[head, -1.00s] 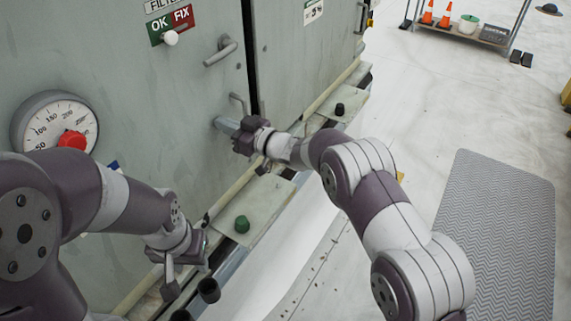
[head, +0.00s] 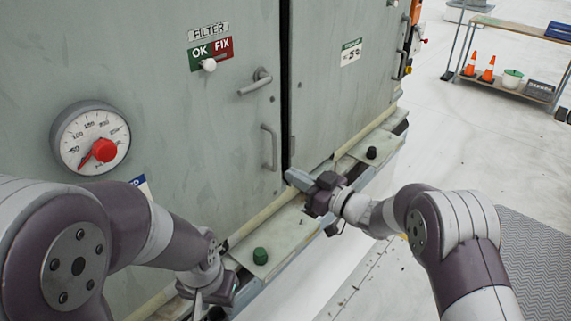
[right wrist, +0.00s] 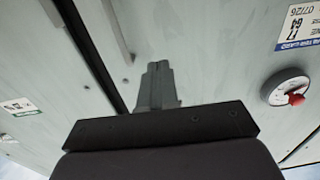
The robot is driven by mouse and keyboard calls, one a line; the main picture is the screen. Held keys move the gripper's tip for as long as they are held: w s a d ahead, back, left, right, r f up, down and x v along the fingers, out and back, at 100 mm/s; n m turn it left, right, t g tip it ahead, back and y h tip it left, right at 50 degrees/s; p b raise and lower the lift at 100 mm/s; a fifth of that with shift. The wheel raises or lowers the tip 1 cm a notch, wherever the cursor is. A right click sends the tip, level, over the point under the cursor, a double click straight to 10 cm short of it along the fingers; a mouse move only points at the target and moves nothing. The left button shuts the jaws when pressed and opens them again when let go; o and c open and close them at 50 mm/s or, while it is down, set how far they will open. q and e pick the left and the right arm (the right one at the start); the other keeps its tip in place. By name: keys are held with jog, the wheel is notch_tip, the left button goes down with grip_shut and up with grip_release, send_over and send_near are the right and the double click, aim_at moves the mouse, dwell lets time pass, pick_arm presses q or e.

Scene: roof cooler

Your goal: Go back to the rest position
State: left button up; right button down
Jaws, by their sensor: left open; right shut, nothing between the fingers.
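My right gripper (head: 300,181) is in front of the grey cabinet, close to the dark gap between its two doors and over the ledge. Its fingers are shut with nothing between them; the right wrist view shows the closed fingers (right wrist: 158,88) against the cabinet face. My left gripper (head: 207,293) is low at the bottom of the head view, beside the cabinet near the ledge. It is empty, and its fingertips are partly hidden by its own wrist.
The ledge (head: 278,240) holds a green knob (head: 260,256) and a black knob (head: 371,152).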

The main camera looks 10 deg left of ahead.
jog(key=s+d+f+m+h, duration=0.3)
jog(key=d+f+m+h, duration=0.3)
jog(key=d+f+h, duration=0.65)
pick_arm(q)
jog(key=shift+w+a, duration=0.1)
jog(key=shift+a, duration=0.05)
pick_arm(e)
jog(key=s+d+r+m+g+h, duration=0.1)
jog(key=s+d+g, duration=0.3)
jog(key=s, duration=0.8)
jog(key=s+d+r+m+g+h, duration=0.2)
jog(key=s+d, duration=0.5)
jog(key=s, duration=0.5)
jog(key=m+g, duration=0.1)
jog(key=m, duration=0.1)
jog(key=shift+s+d+m+g, duration=0.25)
jog(key=shift+d+m+g, duration=0.05)
jog(key=shift+d+g, duration=0.1)
pick_arm(q)
jog(key=shift+f, duration=0.1)
pick_arm(e)
jog(key=shift+r, duration=0.1)
